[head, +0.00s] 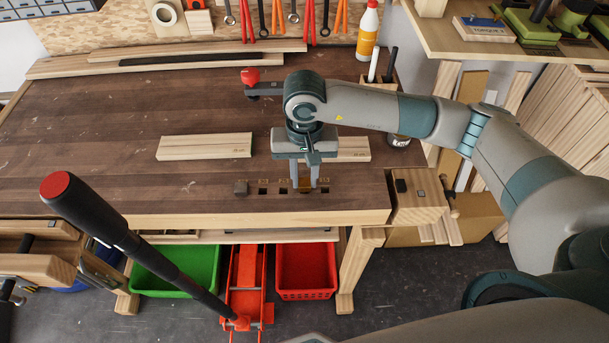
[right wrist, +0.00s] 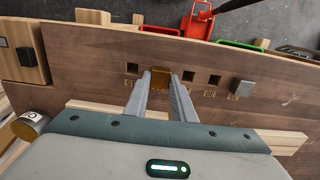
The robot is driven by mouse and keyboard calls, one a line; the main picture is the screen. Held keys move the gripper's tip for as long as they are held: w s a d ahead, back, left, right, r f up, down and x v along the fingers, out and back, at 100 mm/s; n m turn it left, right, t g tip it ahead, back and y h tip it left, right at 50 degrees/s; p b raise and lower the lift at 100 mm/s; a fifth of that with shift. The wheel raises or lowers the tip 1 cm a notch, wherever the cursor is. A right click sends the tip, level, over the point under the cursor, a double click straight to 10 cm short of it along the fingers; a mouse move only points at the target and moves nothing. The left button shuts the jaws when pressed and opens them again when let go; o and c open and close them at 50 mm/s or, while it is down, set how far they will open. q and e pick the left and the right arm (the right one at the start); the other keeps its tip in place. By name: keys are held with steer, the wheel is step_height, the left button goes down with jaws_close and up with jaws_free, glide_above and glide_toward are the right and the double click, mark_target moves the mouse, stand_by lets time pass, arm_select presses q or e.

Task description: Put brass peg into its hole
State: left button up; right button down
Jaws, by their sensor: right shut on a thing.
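The brass peg (right wrist: 160,75) is a small gold-brown block between the fingertips of my right gripper (right wrist: 161,84) in the right wrist view. In the head view the right gripper (head: 305,187) points down at the row of square holes near the bench's front edge, shut on the peg. The peg is in line with the row, with a dark hole (right wrist: 132,68) on one side and another hole (right wrist: 189,76) on the other. I cannot tell whether its lower end is inside a hole or just above it. My left gripper is not in view.
A grey block (head: 240,187) stands at the left end of the row. A pale board (head: 205,147) lies behind it, and another (head: 347,149) lies partly behind my gripper. A red-tipped black handle (head: 125,240) rises at front left. The bench's left part is clear.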

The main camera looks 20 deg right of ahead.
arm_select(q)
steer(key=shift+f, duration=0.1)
arm_select(e)
steer(key=shift+f, duration=0.1)
steer(key=c, duration=1.4)
jaws_free()
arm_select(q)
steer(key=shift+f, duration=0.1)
arm_select(e)
steer(key=shift+r+b, duration=0.35)
steer(key=shift+r, duration=0.45)
step_height(320, 180, up, 2)
steer(key=shift+r+b, duration=0.15)
steer(key=shift+b, duration=0.25)
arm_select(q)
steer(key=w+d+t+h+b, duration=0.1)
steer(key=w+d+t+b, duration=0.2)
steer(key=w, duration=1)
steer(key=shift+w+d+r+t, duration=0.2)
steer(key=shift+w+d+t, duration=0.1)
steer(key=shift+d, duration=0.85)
arm_select(e)
step_height(320, 180, up, 14)
steer(key=shift+f, duration=0.25)
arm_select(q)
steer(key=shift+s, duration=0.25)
arm_select(e)
steer(key=shift+s, duration=0.1)
